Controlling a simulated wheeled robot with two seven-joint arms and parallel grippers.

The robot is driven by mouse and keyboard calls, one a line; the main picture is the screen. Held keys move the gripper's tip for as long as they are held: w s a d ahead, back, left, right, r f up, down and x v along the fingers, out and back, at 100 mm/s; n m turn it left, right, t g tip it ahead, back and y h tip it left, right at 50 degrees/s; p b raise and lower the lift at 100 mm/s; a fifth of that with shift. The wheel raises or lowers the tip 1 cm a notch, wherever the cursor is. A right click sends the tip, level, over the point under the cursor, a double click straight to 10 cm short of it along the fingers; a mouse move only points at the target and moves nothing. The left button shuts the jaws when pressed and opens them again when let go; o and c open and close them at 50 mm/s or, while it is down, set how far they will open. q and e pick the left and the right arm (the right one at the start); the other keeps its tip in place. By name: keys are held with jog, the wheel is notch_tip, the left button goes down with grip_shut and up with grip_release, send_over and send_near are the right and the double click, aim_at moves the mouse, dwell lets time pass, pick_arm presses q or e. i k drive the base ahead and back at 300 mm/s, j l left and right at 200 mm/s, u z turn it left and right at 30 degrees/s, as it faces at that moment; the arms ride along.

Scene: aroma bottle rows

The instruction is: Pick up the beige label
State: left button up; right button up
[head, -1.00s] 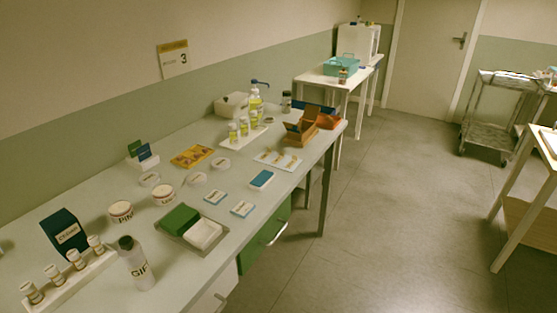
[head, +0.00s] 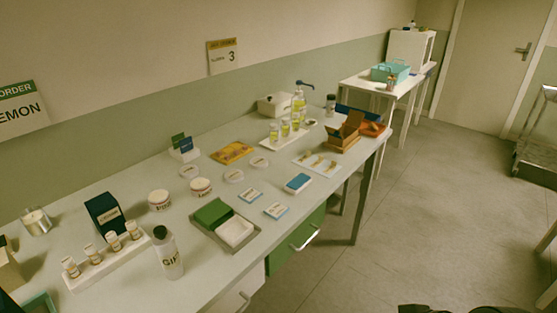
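I cannot pick out a beige label for certain. Several small pale oval pieces with dark print lie mid-table, such as one at the left (head: 188,171), one in the middle (head: 233,175) and one at the right (head: 259,161). Two white cards with blue edges, a rear card (head: 250,195) and a front card (head: 276,210), lie flat nearer the front edge. My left gripper is not in view. A dark shape (head: 450,309) at the bottom edge on the right may be part of my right gripper; its fingers are hidden, and it is well away from the table items.
The long table holds a vial rack (head: 108,262), a grey-white bottle (head: 168,254), two round jars, a tray with green and white blocks (head: 197,229), a blue-topped box (head: 298,183) and a wooden box (head: 344,137). The floor at right (head: 440,220) is clear.

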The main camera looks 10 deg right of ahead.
aim_at(318, 162)
jog(key=i+l+u, duration=0.2)
jog(key=u, duration=0.15)
jog(key=i+l+u, duration=0.1)
jog(key=l+u, duration=0.2)
jog(key=i+l+u, duration=0.1)
jog(key=l+u, duration=0.25)
jog(key=i+l+u, duration=0.15)
jog(key=l, duration=0.85)
jog(key=i+l+u, duration=0.15)
jog(key=l, duration=0.85)
jog(key=l+u, duration=0.2)
jog(key=l, duration=1.65)
jog(key=i, duration=0.05)
